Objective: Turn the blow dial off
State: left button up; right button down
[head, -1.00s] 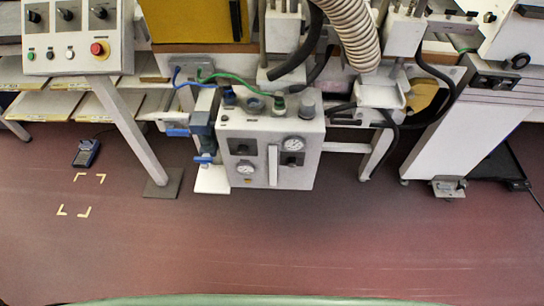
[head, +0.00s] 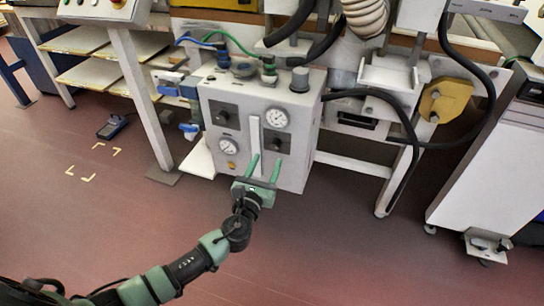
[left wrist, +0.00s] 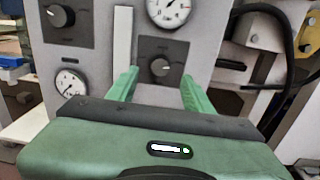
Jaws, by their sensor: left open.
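A white control box (head: 302,130) carries two black dials on dark square plates and two round gauges. The upper left dial (head: 222,116) also shows in the left wrist view (left wrist: 60,16). The lower right dial (head: 277,143) shows in the left wrist view (left wrist: 160,67) between my finger tips. I cannot read the labels, so which is the blow dial is unclear. My left gripper (head: 266,162) is open and empty in front of the box, its green fingers pointing at the lower right dial. They look apart from it. My right gripper is not in view.
A pale vertical bar (head: 255,135) stands between the dials. Black hoses (head: 395,100) run to the right of the box. A blue valve (head: 189,128) sits on its left side. The red floor (head: 330,245) in front is clear.

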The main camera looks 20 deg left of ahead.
aim_at(274, 147)
pick_arm(q)
jog(key=w, duration=0.4)
jog(key=shift+w+b, duration=0.2)
jog(key=shift+b, duration=0.15)
jog(key=shift+w, duration=0.8)
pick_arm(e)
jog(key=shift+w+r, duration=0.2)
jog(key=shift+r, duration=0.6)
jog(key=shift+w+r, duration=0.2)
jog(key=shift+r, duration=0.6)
pick_arm(q)
grip_shut()
